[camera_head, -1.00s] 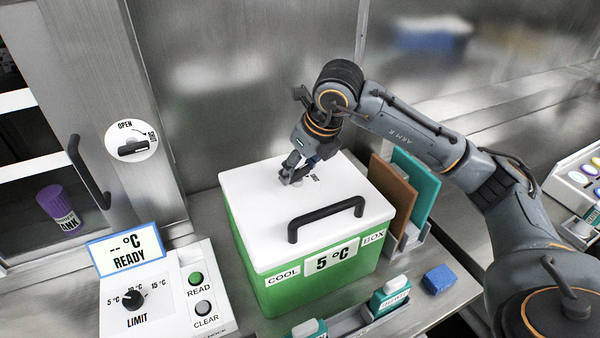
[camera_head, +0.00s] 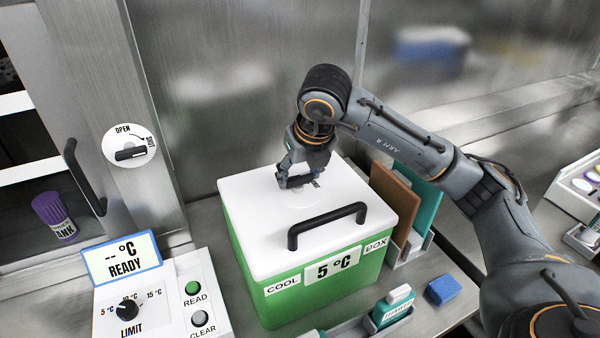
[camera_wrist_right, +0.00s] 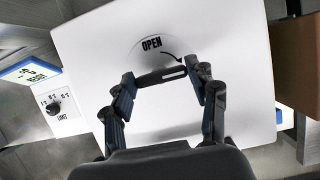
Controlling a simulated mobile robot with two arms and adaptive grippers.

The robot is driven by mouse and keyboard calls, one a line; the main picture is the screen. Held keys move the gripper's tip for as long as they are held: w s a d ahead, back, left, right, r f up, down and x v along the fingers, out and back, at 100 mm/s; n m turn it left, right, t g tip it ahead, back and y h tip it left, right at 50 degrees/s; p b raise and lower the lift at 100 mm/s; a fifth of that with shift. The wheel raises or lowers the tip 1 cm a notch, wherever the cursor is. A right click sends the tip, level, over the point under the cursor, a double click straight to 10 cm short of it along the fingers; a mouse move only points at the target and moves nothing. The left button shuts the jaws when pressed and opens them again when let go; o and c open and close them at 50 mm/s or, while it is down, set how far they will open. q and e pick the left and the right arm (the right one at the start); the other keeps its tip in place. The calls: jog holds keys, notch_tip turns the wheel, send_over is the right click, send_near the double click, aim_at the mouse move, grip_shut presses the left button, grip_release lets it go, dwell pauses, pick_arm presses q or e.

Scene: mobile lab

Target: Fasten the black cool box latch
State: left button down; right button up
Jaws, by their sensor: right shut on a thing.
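The cool box (camera_head: 300,295) is green with a white lid (camera_head: 250,190) and stands on the steel counter. Its black latch (camera_wrist_right: 158,77) is a short bar with a white mark at one end, on a round plate in the lid. "OPEN" and a curved arrow are printed beside it in the wrist view. My right gripper (camera_head: 297,181) is down at the lid's far part, shut on the latch. In the wrist view its fingers (camera_wrist_right: 167,80) are at the bar's two ends. In the head view the gripper mostly hides the latch. My left gripper is not in view.
A black handle (camera_head: 327,225) arches over the lid's front. Upright brown and teal panels (camera_head: 393,205) stand close to the box's right. A control panel (camera_head: 155,300) with a display is at left.

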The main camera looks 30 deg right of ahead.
jog(key=o, duration=1.1)
jog(key=shift+o, duration=0.2)
jog(key=v, duration=1.2)
